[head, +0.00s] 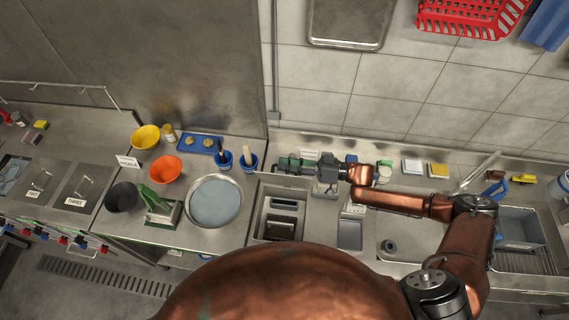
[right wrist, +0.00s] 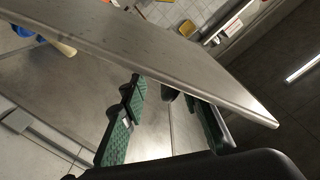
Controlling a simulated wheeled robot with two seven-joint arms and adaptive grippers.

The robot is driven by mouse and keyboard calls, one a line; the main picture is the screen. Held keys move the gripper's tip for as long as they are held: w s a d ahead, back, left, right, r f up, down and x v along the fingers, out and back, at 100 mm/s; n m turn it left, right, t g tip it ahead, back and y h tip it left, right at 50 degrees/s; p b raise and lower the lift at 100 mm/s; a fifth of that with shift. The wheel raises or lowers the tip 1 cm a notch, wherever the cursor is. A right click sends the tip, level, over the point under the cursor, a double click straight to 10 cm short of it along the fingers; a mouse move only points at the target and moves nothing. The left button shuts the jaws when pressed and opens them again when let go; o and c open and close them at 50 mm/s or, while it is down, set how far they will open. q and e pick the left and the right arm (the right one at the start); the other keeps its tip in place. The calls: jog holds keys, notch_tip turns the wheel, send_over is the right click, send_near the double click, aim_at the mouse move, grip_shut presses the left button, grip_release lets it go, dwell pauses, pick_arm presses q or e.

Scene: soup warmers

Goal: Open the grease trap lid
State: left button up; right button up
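The grease trap (head: 263,226) is an open steel box in the counter, with dark fittings inside. Its lid (head: 284,182) appears raised along the back edge of the box, seen nearly edge-on in the head view. In the right wrist view the lid (right wrist: 150,58) is a large steel plate slanting across the picture. My right gripper (head: 282,163) is at the raised lid, its green-padded fingers pointing left. In the wrist view the fingers (right wrist: 170,92) are spread apart, with their tips hidden behind the plate. I see nothing gripped between them. My left gripper is not in view.
Left of the trap are a round steel pan (head: 215,203), blue cups (head: 224,160), an orange bowl (head: 165,169) and a black pot (head: 122,197). A sink (head: 400,246) lies to the right. The tiled wall (head: 400,95) stands close behind my right gripper.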

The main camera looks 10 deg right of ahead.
jog(key=shift+s, duration=0.1)
notch_tip(320, 180, up, 10)
jog(key=shift+r, duration=0.1)
dwell(0.6)
